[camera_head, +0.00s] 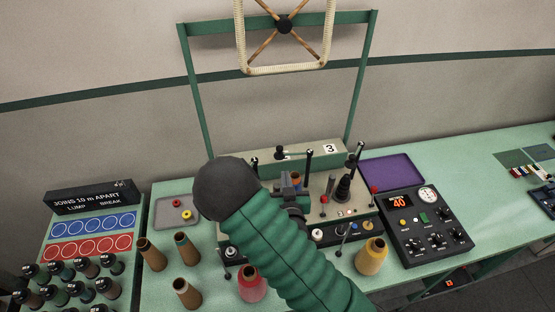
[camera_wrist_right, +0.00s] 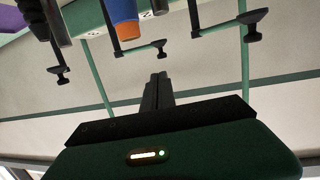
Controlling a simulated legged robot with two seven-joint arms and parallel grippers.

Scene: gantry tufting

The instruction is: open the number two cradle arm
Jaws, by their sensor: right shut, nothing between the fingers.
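The grey-green machine panel (camera_head: 322,150) shows the number 3; no number 2 is readable. Black cradle arms stand along it. One arm (camera_head: 293,154) reaches left from its post in the head view. The wrist view shows three arms: a left one (camera_wrist_right: 60,62), a middle one (camera_wrist_right: 140,49) beside a blue and orange cone (camera_wrist_right: 125,18), and a right one (camera_wrist_right: 230,26). I cannot tell for certain which is number two. My right gripper (camera_head: 290,182) is at the machine, partly behind my sleeve; its fingers (camera_wrist_right: 158,82) are shut, empty and apart from the arms. My left gripper is out of view.
Several thread cones (camera_head: 186,292) stand before the machine. A control box (camera_head: 420,225) reading 40 and a purple tray (camera_head: 393,169) lie to its right. A grey tray (camera_head: 175,211) and a sign (camera_head: 92,197) are left. A green frame (camera_head: 195,90) rises behind.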

